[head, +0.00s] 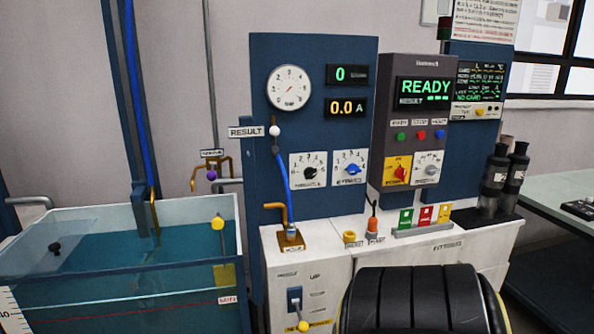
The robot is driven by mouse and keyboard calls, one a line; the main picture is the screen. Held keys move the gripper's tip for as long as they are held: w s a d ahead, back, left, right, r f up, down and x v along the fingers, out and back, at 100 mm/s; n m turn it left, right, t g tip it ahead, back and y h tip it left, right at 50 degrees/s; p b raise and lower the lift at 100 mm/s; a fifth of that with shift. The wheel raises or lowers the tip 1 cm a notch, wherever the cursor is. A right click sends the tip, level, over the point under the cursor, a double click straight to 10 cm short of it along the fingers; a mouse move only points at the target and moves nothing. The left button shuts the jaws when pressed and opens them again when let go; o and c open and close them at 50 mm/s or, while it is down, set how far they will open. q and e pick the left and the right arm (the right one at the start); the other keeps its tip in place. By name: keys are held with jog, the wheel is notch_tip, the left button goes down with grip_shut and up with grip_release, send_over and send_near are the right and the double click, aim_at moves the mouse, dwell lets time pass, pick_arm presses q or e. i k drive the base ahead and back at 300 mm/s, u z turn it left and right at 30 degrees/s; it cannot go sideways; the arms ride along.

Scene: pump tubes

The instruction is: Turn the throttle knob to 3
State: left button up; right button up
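The throttle knob (310,171) is a small black knob on a white square dial plate, low on the blue panel, with a label under it that looks like "THROTTLE". Numbers ring the dial. The knob is too small to read which number it points to. A blue knob (351,169) on a similar numbered plate sits just to its right. Neither of my grippers is in the head view, and nothing touches the throttle knob.
A grey control box (412,120) showing "READY" stands right of the dials. A blue hose (283,180) hangs left of the throttle plate. A glass water tank (120,250) is at left. A black ribbed shape (420,300) fills the lower middle. Coloured cards (425,215) stand on the white cabinet.

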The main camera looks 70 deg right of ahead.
aim_at(309, 173)
jog(key=z, duration=0.8)
jog(key=i, duration=0.95)
jog(key=z, duration=1.05)
